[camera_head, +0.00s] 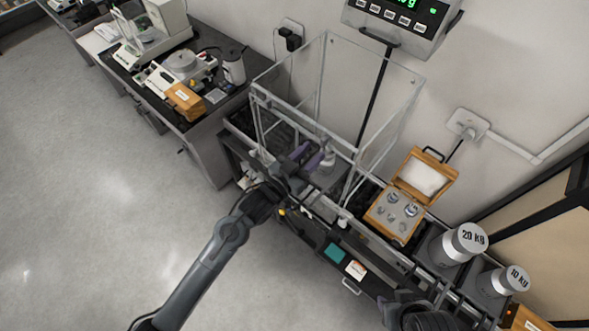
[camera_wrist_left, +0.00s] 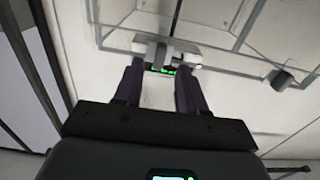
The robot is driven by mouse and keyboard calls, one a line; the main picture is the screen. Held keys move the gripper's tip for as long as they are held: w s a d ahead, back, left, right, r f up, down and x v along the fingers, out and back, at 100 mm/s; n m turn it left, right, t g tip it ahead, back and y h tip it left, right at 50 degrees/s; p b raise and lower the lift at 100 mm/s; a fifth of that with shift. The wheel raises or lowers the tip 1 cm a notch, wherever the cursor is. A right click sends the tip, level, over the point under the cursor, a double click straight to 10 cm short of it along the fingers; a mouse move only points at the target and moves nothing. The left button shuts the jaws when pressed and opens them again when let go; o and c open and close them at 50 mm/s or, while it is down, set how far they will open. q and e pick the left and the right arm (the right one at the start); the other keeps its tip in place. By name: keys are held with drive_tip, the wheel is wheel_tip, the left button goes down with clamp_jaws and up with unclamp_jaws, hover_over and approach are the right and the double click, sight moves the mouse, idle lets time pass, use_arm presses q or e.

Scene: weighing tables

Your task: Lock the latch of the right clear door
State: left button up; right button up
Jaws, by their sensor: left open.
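A clear-walled enclosure (camera_head: 385,70) with pale edges stands on the dark bench against the wall. Its right clear door (camera_head: 338,145) appears to be the right half of the front side, mostly behind my gripper. My left gripper (camera_head: 308,158) is open at the front of the enclosure, fingers toward it. In the left wrist view the two dark fingers (camera_wrist_left: 158,88) are spread, with nothing clearly gripped between them. I cannot make out the latch; the gripper may hide it. My right gripper (camera_head: 420,315) is dark and partly cut off at the bottom edge.
A shiny weight (camera_head: 328,160) shows beside the left fingers. A wooden weight box (camera_head: 395,213) is open right of the enclosure, near large weights marked 20 KG (camera_head: 465,243) and 10 KG (camera_head: 505,283). A display (camera_head: 403,18) hangs above. The floor (camera_head: 75,190) is clear.

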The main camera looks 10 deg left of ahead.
use_arm(q)
drive_tip(key=b+v, duration=0.1)
drive_tip(key=v, duration=0.6)
drive_tip(key=shift+s, duration=0.1)
drive_tip(key=s+a+f+n+g+y+p, duration=0.2)
drive_tip(key=s+a+g+y, duration=0.3)
drive_tip(key=s+a, duration=0.3)
drive_tip(key=s+a+f+n+g+y+p, duration=0.2)
drive_tip(key=s+a+g, duration=0.4)
drive_tip(key=s, duration=1.1)
wheel_tip(320, 180, down, 3)
drive_tip(key=a+y+p, duration=0.1)
drive_tip(key=a+y, duration=0.1)
drive_tip(key=shift+s+n+y+p, duration=0.2)
drive_tip(key=shift+n+y+p, duration=0.1)
drive_tip(key=shift+y+p, duration=0.1)
